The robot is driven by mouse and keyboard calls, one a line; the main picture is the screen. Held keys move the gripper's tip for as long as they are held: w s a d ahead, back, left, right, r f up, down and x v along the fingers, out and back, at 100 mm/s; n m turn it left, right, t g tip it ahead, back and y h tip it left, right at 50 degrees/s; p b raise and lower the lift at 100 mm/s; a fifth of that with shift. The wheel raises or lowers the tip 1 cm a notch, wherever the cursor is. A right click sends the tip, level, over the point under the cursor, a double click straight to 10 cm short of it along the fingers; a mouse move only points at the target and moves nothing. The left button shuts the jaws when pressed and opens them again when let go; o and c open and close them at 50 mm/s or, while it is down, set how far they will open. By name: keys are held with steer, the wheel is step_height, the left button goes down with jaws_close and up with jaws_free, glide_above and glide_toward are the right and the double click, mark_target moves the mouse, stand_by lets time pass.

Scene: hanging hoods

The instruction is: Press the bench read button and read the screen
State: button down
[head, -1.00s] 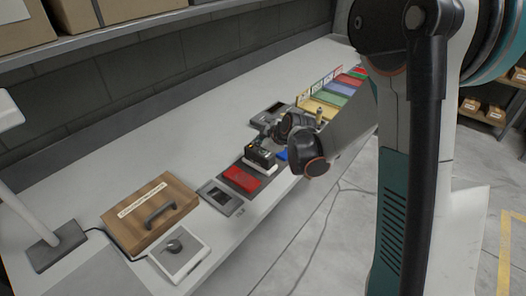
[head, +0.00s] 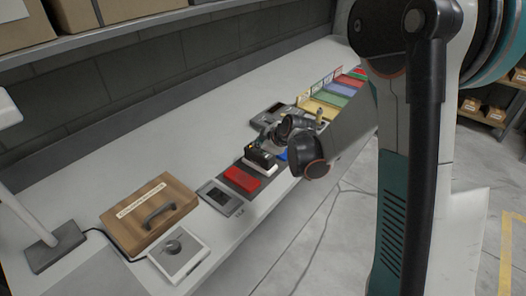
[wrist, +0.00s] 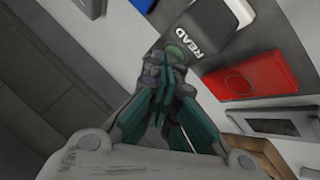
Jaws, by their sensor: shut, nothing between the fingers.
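My gripper (wrist: 170,75) is shut and empty, its teal-and-grey fingers pointing at the bench in the wrist view. A round greenish button (wrist: 176,48) lies right at the fingertips, beside white READ lettering (wrist: 203,43). I cannot tell whether the fingers touch or press it. In the head view my gripper (head: 268,142) is low over the bench beside a black block (head: 262,158) on a white base; the block also shows in the wrist view (wrist: 200,15). A grey panel with a dark screen (head: 219,194) lies nearer the camera; no reading is legible on it.
A red block (head: 242,179) lies beside the black block. Coloured bins (head: 335,92) stand at the far end. The rear bench strip is clear.

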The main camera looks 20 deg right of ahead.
mark_target(261, 152)
steer(key=shift+r+p, duration=0.5)
steer(key=shift+r, duration=0.3)
steer(key=shift+r, duration=0.15)
step_height(261, 152, up, 5)
steer(key=p, duration=0.3)
stand_by(0.9)
